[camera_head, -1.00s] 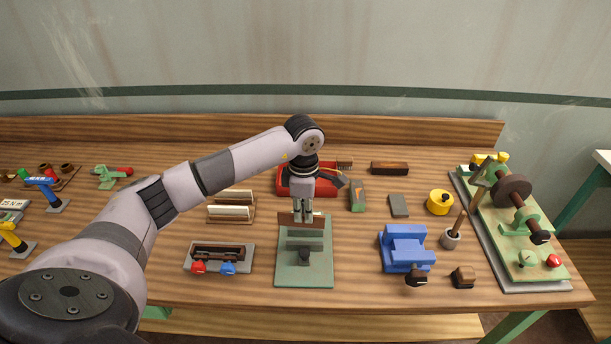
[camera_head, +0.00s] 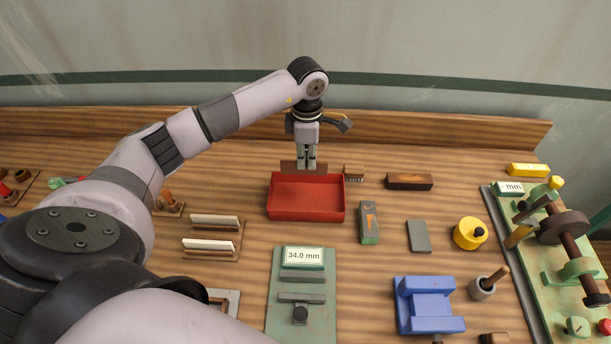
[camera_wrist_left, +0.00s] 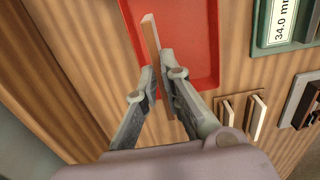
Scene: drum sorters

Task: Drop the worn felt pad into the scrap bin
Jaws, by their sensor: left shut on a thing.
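My left gripper (camera_head: 306,166) is shut on a thin brown pad (camera_head: 290,167), which I take for the worn felt pad. In the head view it appears at the back edge of the red scrap bin (camera_head: 307,215); its exact height is hard to tell. In the left wrist view the fingers (camera_wrist_left: 168,88) grip the pad (camera_wrist_left: 150,35) on edge. Its far end overlaps the red bin (camera_wrist_left: 190,25) in that picture. The bin looks empty. My right gripper is not in view.
A green gauge (camera_head: 287,325) reading 34.0 mm stands in front of the bin. A wooden rack with pale pads (camera_head: 214,221) is to the left. A grey-green box (camera_head: 369,222), a grey block (camera_head: 418,236) and a blue fixture (camera_head: 427,305) are to the right.

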